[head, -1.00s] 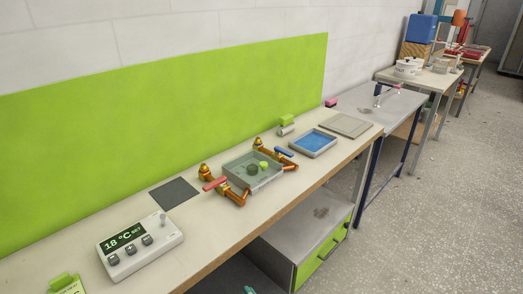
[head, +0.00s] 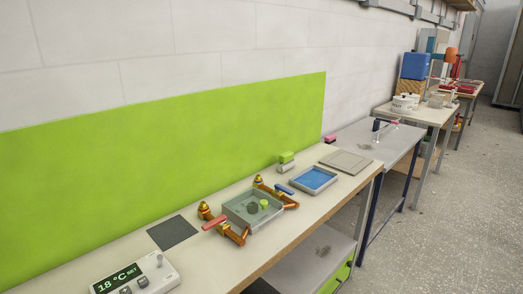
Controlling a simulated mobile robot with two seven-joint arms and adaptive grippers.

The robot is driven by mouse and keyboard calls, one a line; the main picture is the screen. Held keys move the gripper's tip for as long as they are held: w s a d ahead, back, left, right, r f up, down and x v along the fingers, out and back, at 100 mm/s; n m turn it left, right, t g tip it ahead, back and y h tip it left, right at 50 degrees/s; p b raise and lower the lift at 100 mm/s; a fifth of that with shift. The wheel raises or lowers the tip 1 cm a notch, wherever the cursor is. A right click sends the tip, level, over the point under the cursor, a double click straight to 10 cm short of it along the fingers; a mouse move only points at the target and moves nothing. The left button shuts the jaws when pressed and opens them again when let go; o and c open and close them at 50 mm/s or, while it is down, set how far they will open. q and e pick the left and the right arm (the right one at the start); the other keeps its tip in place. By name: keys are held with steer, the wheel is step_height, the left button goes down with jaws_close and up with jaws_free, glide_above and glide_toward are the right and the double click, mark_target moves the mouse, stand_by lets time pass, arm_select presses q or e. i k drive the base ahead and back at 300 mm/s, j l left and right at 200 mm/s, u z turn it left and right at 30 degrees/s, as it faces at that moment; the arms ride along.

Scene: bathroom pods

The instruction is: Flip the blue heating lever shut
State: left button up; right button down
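The blue lever (head: 284,189) is a small bar on the right-hand orange pipe assembly (head: 291,204), at the right side of a grey-green basin (head: 228,206) on the workbench. It slants from upper left to lower right, roughly along the pipe. It is too small to tell clearly whether it stands open or shut. A red lever (head: 214,222) sits on the left-hand pipe assembly (head: 234,236) and slants the other way. Neither of my grippers is in view.
The bench (head: 205,262) also carries a thermostat box (head: 135,277) reading 18 °C SET, a dark mat (head: 172,232), a blue-bottomed tray (head: 313,180) and a beige board (head: 345,161). Open floor (head: 446,220) lies to the right.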

mark_target(279, 188)
steer(key=u, duration=0.35)
steer(key=l+u, duration=0.15)
steer(key=u, duration=0.2)
steer(key=l+u, duration=0.1)
steer(key=u, duration=0.25)
steer(key=l+u, duration=0.2)
steer(key=l, duration=0.25)
steer(key=l+u, duration=0.15)
steer(key=l, duration=0.35)
steer(key=k+l+u, duration=0.2)
steer(key=l, duration=0.25)
steer(key=l+u, duration=0.15)
steer(key=l, duration=0.35)
steer(key=k+l+u, duration=0.2)
steer(key=l, duration=0.25)
steer(key=i, duration=0.1)
